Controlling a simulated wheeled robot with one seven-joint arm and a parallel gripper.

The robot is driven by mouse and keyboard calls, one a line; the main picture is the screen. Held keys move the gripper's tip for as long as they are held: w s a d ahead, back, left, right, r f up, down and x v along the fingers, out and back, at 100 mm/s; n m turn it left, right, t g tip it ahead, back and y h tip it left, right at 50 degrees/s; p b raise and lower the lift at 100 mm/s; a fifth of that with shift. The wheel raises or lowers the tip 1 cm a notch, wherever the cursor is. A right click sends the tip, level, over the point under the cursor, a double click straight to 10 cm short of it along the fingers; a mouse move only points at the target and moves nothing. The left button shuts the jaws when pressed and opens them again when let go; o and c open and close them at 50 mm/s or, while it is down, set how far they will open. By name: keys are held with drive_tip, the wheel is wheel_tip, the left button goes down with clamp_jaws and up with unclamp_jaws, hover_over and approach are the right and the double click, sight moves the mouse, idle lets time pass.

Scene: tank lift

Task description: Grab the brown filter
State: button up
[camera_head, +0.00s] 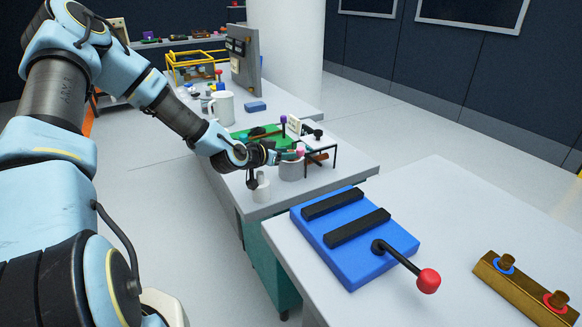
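A small brown piece (318,158), which may be the brown filter, shows under a small black-framed stand on the far grey table, just right of a short grey cylinder (292,168). My arm reaches from the left over this table. My gripper (277,156) is at the left side of the grey cylinder's top, a little left of the brown piece and apart from it in the picture. The gripper is small and dark here, and I cannot see whether its fingers are apart or hold anything.
The black-framed stand (321,142) rises close around the brown piece. A blue block with a red-knobbed lever (345,240) sits on the near table (440,200).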

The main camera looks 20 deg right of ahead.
clamp_jaws()
idle(1.1)
